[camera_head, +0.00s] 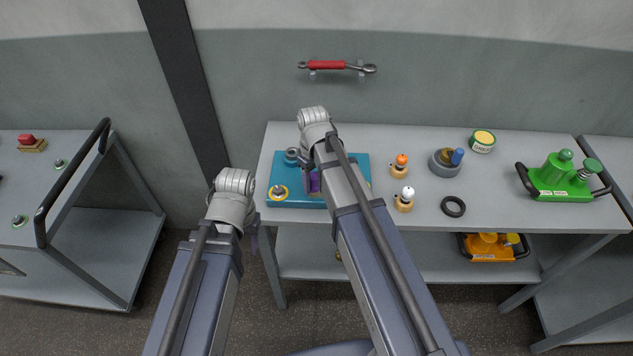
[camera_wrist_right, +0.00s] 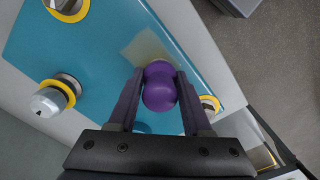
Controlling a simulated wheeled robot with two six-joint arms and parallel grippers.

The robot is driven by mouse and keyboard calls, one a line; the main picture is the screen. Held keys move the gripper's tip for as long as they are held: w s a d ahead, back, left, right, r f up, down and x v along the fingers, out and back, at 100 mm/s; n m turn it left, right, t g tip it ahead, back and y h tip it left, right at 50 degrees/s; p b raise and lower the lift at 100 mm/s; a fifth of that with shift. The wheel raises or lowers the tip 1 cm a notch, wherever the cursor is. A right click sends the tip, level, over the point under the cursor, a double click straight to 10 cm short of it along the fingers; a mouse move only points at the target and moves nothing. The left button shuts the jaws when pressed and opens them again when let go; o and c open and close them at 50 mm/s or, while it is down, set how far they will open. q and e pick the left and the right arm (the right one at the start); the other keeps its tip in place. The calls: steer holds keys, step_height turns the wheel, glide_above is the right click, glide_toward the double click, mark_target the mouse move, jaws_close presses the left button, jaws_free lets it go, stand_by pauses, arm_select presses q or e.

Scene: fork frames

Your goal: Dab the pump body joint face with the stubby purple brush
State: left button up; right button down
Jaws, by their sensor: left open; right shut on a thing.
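The stubby purple brush (camera_wrist_right: 160,88) is between the fingers of my right gripper (camera_wrist_right: 158,76), which is shut on it. A bit of its purple shows beside my arm in the head view (camera_head: 315,183). A pale tan patch lies just beyond its rounded end, over the flat teal block (camera_wrist_right: 110,35), which looks to be the pump body (camera_head: 300,200). I cannot tell whether the brush touches the face. Yellow-ringed metal fittings (camera_wrist_right: 53,97) stand on the block. My left gripper (camera_head: 255,240) is open and empty, low in front of the table's left end.
Right of the block stand an orange-topped piece (camera_head: 400,166), a white-topped piece (camera_head: 404,199), a grey pot (camera_head: 441,165), a black ring (camera_head: 453,206) and a tin (camera_head: 482,141). A green device (camera_head: 562,178) is at the right end. An orange unit (camera_head: 489,246) sits on the lower shelf.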

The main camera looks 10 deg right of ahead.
steer(key=shift+w+a, duration=0.15)
steer(key=shift+a, duration=0.2)
steer(key=shift+d, duration=0.1)
steer(key=shift+s+d, duration=0.35)
steer(key=shift+d, duration=0.35)
steer(key=shift+w+a, duration=0.1)
steer(key=shift+a, duration=0.05)
steer(key=shift+w+a+r, duration=0.1)
steer(key=shift+w+a, duration=0.15)
steer(key=shift+a, duration=0.45)
